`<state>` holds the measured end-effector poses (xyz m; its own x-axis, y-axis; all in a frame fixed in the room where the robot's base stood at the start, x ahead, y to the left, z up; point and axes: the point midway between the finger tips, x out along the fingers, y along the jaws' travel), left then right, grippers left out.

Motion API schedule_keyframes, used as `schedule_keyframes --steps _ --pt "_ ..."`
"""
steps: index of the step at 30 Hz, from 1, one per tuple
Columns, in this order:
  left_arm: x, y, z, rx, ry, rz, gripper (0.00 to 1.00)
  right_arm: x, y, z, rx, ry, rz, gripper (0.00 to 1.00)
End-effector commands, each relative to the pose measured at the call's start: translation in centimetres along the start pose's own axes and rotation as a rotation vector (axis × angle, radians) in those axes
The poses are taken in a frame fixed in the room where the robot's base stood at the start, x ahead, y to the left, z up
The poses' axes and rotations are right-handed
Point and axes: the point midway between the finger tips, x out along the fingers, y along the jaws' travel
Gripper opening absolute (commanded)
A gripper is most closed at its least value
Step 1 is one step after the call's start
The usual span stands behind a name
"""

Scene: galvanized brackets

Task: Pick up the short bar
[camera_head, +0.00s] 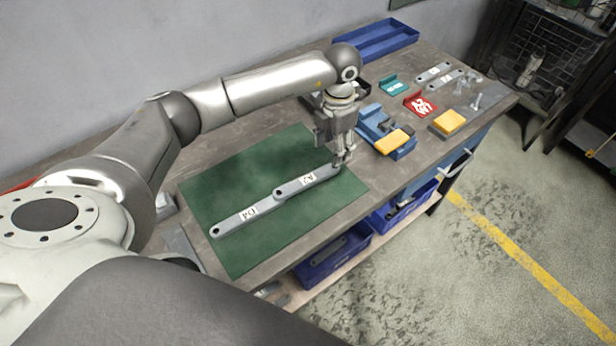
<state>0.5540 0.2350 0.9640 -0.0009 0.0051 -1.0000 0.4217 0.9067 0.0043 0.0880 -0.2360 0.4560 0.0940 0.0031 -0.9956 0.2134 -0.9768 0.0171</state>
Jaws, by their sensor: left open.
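Two flat grey metal bars lie on the green mat (235,165), roughly end to end and overlapping in the middle. The right-hand bar (318,176) looks like the short bar; it carries a white label and its left end lies at the other bar. The left-hand bar (232,222) also has a white label and reaches toward the mat's left side. My left gripper (341,163) points down at the right end of the right-hand bar, with its fingers open. Whether the fingers straddle the bar or stay just above it I cannot tell. My right gripper is out of view.
A blue fixture with a yellow block (395,141) stands right of the mat. Beyond are a red holder (419,104), a teal holder (389,85), more grey bars (434,72), bolts and a blue tray (376,42). Blue bins (333,262) sit below the table edge.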

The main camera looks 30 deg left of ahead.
Motion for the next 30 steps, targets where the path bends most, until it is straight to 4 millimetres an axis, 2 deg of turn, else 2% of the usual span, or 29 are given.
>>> schedule_keyframes --steps 4,11,15,19,28,30 --pt "2.0 -0.1 0.0 -0.001 0.001 -0.003 0.54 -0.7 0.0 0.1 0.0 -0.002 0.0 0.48" --pt "3.7 0.0 0.0 0.0 0.002 -0.004 0.54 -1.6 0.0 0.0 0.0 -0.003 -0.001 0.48" --pt "5.5 0.1 0.0 0.0 0.002 -0.005 0.54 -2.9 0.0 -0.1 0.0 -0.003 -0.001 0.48" --pt "7.3 0.2 0.1 0.0 -0.001 -0.004 0.54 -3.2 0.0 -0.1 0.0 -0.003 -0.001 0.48" --pt "8.1 0.2 0.2 0.002 -0.003 -0.004 0.54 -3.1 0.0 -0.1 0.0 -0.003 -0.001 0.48" --pt "8.1 0.2 0.2 0.001 -0.003 -0.004 0.47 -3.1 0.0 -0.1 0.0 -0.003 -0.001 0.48"
